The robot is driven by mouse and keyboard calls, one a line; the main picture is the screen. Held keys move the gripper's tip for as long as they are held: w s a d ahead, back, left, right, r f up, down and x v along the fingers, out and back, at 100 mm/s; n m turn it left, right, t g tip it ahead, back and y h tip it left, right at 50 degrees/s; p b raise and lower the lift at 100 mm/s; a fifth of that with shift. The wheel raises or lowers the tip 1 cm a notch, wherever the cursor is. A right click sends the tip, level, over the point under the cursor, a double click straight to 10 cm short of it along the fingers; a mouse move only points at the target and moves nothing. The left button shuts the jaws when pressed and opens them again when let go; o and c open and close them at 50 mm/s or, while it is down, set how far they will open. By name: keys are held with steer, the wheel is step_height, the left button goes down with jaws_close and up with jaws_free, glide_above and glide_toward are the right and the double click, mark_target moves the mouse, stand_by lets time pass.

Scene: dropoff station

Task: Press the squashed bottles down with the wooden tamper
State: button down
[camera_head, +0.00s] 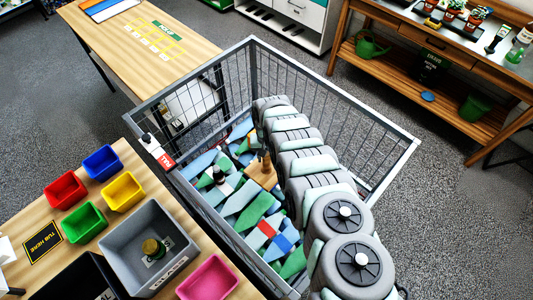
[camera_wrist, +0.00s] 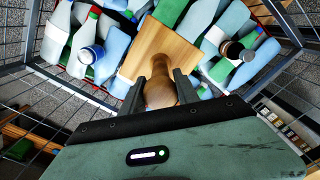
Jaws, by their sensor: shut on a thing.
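The wooden tamper (camera_wrist: 165,48) has a square flat plate and a turned handle. My gripper (camera_wrist: 160,92) is shut on its handle in the wrist view. In the head view, the tamper (camera_head: 262,172) is inside the wire cage, its plate over the squashed bottles (camera_head: 250,212). The bottles are blue, green and white, and they also fill the top of the wrist view (camera_wrist: 115,45). I cannot tell whether the plate touches them. My arm hides the right part of the cage in the head view.
The grey wire cage (camera_head: 195,94) has high mesh walls around the bottles. A table at the left holds small coloured bins (camera_head: 122,192) and a grey tub (camera_head: 125,240) with a bottle inside. A bench with plants (camera_head: 430,45) stands at the back right. Floor is clear to the right.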

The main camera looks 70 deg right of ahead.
mark_target(267, 171)
step_height(267, 171, down, 12)
steer(key=b, duration=0.9)
steer(key=shift+d+r, duration=0.1)
steer(key=shift+f+b, duration=0.5)
steer(key=shift+b, duration=0.05)
